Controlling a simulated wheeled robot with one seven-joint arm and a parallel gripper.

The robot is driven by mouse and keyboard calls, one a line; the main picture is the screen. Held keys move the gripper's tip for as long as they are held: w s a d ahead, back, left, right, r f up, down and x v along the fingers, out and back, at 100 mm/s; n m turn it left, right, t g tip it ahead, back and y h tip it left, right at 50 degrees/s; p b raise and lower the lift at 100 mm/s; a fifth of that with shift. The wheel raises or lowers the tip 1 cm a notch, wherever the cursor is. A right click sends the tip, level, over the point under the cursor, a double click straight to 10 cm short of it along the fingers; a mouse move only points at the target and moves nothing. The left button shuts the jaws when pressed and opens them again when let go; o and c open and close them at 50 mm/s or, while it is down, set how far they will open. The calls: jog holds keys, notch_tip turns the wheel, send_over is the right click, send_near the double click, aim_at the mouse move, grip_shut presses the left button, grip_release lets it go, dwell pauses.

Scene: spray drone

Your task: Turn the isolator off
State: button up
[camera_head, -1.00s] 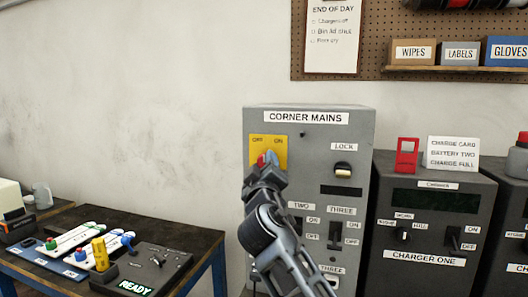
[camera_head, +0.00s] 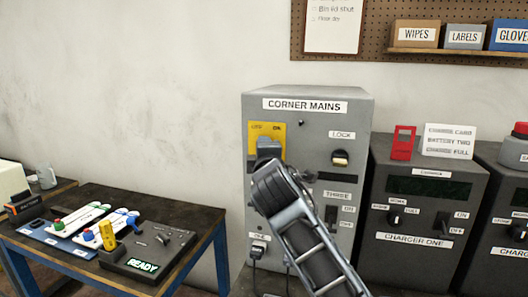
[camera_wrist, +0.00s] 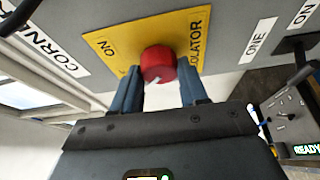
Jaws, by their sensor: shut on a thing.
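The isolator is a red rotary knob on a yellow plate (camera_head: 253,140) marked OFF and ON, at the upper left of the grey CORNER MAINS box (camera_head: 306,121). In the head view my gripper (camera_head: 267,152) covers the knob. In the wrist view the red knob (camera_wrist: 159,65) shows between the two fingers of my gripper (camera_wrist: 163,82), against the yellow plate (camera_wrist: 124,47). The fingers are shut on the knob. A pale mark shows on the knob's near edge; I cannot tell which label it points at.
A LOCK knob (camera_head: 340,158) and small switches are on the same box, close right of my arm. CHARGER ONE (camera_head: 412,240) stands to the right. A bench (camera_head: 188,205) with a READY panel (camera_head: 150,262) is at the left. Bare wall lies between bench and box.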

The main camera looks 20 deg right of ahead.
jog(key=shift+n, duration=0.3)
jog(key=o, duration=1.1)
jog(key=shift+c, duration=0.2)
jog(key=b+v, duration=0.1)
jog(key=v, duration=0.6)
jog(key=shift+s+a+b, duration=0.2)
jog(key=shift+s+b, duration=0.15)
